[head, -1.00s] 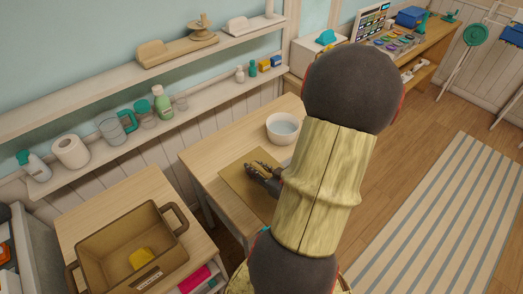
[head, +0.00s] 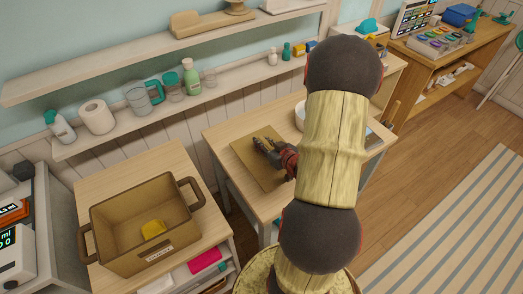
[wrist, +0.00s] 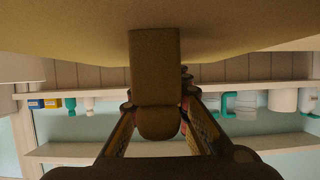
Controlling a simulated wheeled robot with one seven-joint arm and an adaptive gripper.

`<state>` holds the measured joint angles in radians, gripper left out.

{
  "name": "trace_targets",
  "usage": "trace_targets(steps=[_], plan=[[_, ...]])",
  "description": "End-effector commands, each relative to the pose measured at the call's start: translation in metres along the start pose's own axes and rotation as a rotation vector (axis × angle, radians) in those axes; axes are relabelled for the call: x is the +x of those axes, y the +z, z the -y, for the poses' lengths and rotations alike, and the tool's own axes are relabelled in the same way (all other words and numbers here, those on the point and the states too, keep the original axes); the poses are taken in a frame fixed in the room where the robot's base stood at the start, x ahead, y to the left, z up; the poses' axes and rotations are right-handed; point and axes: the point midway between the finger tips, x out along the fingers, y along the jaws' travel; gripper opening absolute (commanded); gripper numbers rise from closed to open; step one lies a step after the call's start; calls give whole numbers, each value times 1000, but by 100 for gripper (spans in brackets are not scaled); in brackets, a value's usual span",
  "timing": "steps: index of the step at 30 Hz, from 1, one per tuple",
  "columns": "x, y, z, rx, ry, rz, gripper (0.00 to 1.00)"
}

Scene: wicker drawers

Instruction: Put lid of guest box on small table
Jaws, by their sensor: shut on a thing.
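The guest box's lid (head: 247,160) is a flat brown panel in the head view, over the light wooden small table (head: 219,136). My gripper (head: 262,144) is at the lid, partly hidden by my arm. In the wrist view the lid (wrist: 70,30) fills the top, and its stubby brown handle (wrist: 155,70) sits between my fingers (wrist: 157,128). My gripper is shut on that handle. I cannot tell whether the lid touches the table. The open brown box (head: 120,227), with a label on its front and a yellow thing inside, stands on the table to the left.
A white bowl (head: 299,116) stands on the small table, mostly hidden by my arm. A wall shelf (head: 130,122) with jars and bottles runs behind. A gap separates the two tables. Wooden floor (head: 415,175) and a striped rug (head: 455,235) lie at right.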

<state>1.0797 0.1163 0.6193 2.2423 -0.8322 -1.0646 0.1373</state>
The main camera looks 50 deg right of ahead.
Motion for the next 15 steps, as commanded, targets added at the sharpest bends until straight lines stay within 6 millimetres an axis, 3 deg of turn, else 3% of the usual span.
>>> trace_targets(steps=[8,15], plan=[[20,33,0,1,0,2,0],[20,33,-1,-1,1,0,0]])
